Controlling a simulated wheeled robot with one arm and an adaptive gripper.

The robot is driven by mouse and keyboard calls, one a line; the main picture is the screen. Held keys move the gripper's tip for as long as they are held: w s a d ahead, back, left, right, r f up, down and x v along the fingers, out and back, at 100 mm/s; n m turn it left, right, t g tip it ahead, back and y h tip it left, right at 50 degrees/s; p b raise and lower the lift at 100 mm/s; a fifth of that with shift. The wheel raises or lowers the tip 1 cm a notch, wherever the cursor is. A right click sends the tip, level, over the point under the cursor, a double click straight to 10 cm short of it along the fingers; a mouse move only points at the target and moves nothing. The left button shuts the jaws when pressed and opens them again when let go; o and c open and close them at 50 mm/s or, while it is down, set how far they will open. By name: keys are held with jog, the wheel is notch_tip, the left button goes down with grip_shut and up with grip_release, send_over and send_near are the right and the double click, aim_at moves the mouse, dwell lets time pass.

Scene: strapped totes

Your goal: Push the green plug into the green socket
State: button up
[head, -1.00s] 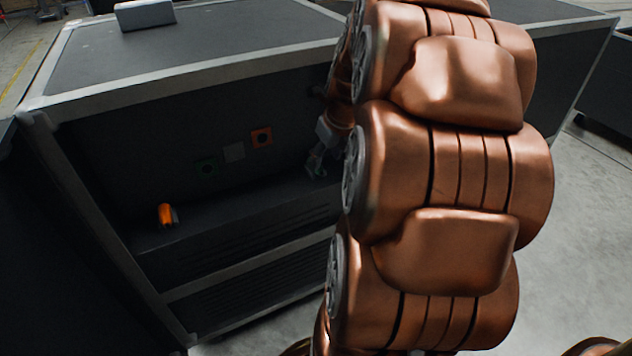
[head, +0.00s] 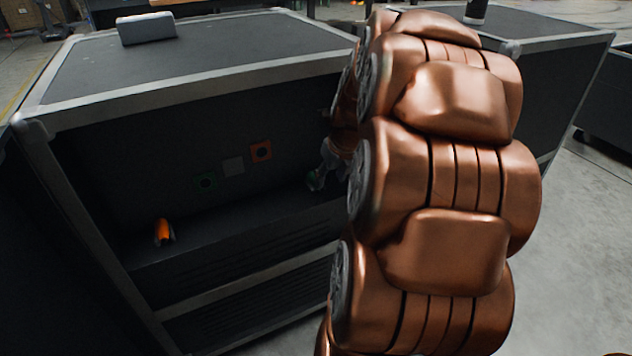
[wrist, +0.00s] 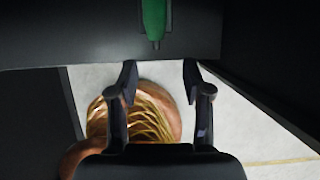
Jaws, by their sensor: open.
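The green plug (wrist: 154,20) lies on the dark shelf at the top middle of the wrist view, its narrow end toward my gripper. In the head view a bit of the green plug (head: 312,178) shows beside my gripper (head: 322,176), the rest hidden. My gripper is open, and in the wrist view its two fingers (wrist: 160,76) stand apart with nothing between them, short of the plug. The green socket (head: 206,181) is a square with a dark hole on the recessed dark panel, left of my gripper.
An orange socket (head: 261,151) and a blank grey plate (head: 233,165) are on the same panel. An orange plug (head: 164,232) stands at the left of the shelf (head: 230,222). A grey box (head: 147,28) sits on the case top. My arm hides the case's right part.

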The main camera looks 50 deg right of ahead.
aim_at(324, 189)
jog(key=b+x, duration=0.2)
jog(key=x, duration=0.3)
jog(key=shift+w+a, duration=0.15)
jog(key=shift+w, duration=0.05)
grip_shut()
dwell(0.6)
